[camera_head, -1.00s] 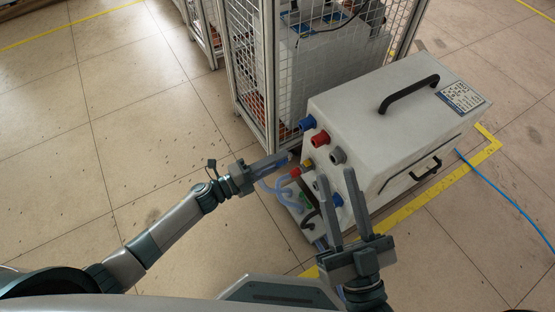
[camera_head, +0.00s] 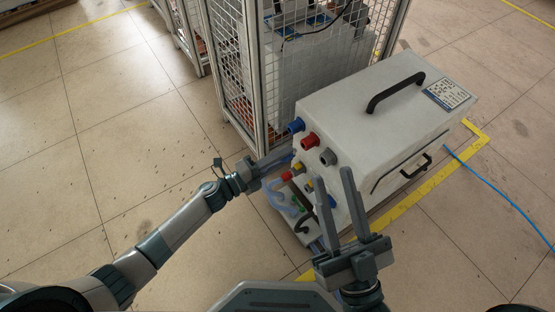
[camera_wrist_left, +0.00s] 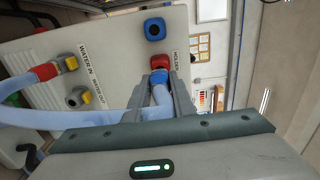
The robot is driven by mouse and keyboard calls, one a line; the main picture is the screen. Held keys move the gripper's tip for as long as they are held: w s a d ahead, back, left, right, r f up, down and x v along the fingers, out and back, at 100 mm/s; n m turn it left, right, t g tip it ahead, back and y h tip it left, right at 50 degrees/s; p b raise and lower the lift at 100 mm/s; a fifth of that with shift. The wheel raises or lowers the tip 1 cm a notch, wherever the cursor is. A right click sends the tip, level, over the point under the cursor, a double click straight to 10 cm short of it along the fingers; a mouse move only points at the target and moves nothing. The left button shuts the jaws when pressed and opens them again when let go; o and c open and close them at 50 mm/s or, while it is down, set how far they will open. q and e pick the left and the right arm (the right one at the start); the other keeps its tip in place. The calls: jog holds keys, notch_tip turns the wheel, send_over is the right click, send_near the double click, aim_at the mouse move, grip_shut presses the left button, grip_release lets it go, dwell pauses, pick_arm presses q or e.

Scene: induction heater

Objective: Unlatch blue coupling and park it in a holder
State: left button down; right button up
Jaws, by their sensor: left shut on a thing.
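My left gripper (camera_wrist_left: 168,92) is shut on the blue coupling (camera_wrist_left: 159,94), with a pale blue hose behind it. In the wrist view the coupling is just below the red holder socket (camera_wrist_left: 158,61); I cannot tell whether they touch. The blue holder socket (camera_wrist_left: 154,29) above is empty. A red coupling (camera_wrist_left: 45,71) sits at the WATER IN fitting, and the WATER OUT fitting (camera_wrist_left: 80,98) is bare. In the head view the left gripper (camera_head: 288,157) is beside the heater's front face, its coupling hard to see. My right gripper (camera_head: 334,177) is open and empty.
The white heater box (camera_head: 375,105) has a black top handle (camera_head: 395,92). A wire-mesh cage (camera_head: 232,70) stands close behind the left gripper. Yellow tape (camera_head: 410,208) and a blue cable (camera_head: 500,195) lie on the floor. Floor at left is clear.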

pick_arm(q)
jog(key=shift+x, duration=0.85)
jog(key=shift+w+d, duration=0.15)
jog(key=shift+d, duration=0.1)
pick_arm(e)
jog(key=shift+w+d+r+t+h, duration=0.2)
jog(key=shift+d+r+t+h, duration=0.15)
jog(key=shift+r, duration=0.35)
jog(key=shift+f, duration=0.1)
jog(key=shift+r, duration=0.2)
jog(key=shift+f, duration=0.1)
pick_arm(q)
jog(key=shift+w+d, duration=0.25)
jog(key=shift+d, duration=0.05)
dwell(0.7)
jog(key=shift+w+d, duration=0.15)
jog(key=shift+d, duration=0.1)
pick_arm(e)
jog(key=shift+f, duration=0.1)
